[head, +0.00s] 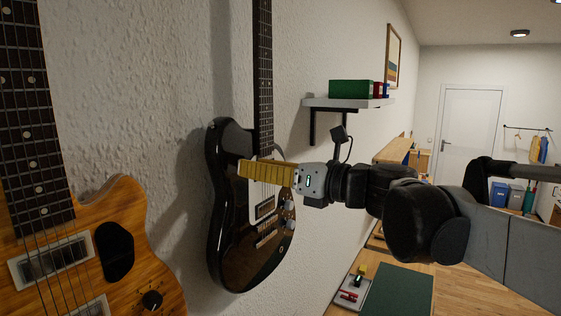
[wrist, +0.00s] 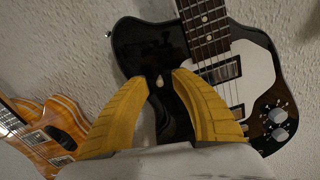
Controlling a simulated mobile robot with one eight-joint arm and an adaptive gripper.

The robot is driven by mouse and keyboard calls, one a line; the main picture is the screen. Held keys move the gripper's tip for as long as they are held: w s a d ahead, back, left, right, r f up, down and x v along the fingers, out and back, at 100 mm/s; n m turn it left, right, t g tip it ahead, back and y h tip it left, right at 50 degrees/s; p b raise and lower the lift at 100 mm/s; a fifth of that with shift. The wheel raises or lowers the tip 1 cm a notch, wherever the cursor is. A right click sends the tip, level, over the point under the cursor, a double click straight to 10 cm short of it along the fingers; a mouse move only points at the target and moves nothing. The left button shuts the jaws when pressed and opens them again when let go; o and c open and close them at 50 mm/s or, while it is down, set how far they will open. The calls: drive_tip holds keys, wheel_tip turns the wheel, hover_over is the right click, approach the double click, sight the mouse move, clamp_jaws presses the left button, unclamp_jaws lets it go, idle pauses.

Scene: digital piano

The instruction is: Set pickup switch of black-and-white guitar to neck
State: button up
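The black-and-white guitar hangs on the wall, with a glossy black body (head: 222,240) and a white pickguard (head: 254,205); it also fills the middle and right of the wrist view (wrist: 145,33). A small cream switch tip (wrist: 159,82) shows on its black upper body, between my yellow fingers in the wrist view. Which way the switch leans I cannot tell. My gripper (head: 241,169) is in front of the upper body, and its fingers hide the switch in the head view. In the wrist view my gripper (wrist: 165,66) is open, with a gap between the fingertips. Contact with the switch is unclear.
An orange wood guitar (head: 130,220) hangs at the left and also shows in the wrist view (wrist: 55,140). A wall shelf (head: 345,103) with a green box (head: 351,89) is right of the black guitar. A table with a green mat (head: 394,291) is below right.

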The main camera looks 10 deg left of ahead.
drive_tip(key=shift+x, duration=0.8)
clamp_jaws()
